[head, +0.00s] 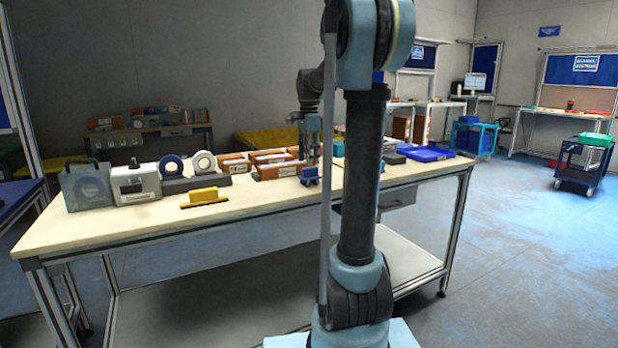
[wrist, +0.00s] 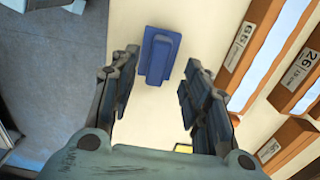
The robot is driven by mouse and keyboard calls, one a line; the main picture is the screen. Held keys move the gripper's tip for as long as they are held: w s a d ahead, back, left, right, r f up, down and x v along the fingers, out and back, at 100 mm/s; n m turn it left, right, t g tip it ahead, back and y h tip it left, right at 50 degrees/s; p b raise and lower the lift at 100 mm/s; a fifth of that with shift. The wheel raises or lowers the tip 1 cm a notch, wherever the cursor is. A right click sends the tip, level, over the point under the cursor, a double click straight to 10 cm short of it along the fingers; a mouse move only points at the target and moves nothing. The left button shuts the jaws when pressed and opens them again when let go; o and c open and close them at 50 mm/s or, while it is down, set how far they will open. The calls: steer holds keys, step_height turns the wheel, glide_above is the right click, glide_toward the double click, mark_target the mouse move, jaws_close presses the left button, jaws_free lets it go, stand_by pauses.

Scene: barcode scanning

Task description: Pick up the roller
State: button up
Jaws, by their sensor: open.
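A small blue tool with a raised narrow block on a wider base, which I take to be the roller, lies on the table in the head view (head: 309,176) and in the wrist view (wrist: 158,55). My gripper (head: 309,150) points down above the table by this tool. In the wrist view my gripper (wrist: 162,62) has its fingers spread, with nothing between them. The blue tool shows between and beyond the fingertips, apart from them. A bit of blue also shows beside the right finger, partly hidden.
Brown labelled boxes (head: 279,171) stand close by; they line the right side of the wrist view (wrist: 300,80). A yellow-handled tool (head: 204,197) lies on the pale table (head: 130,228). Tape dispensers stand left, a blue tray (head: 425,153) right. The table's front is mostly clear.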

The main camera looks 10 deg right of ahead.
mark_target(310, 167)
steer(key=shift+d+f, duration=0.15)
steer(key=shift+f, duration=2.5)
jaws_close()
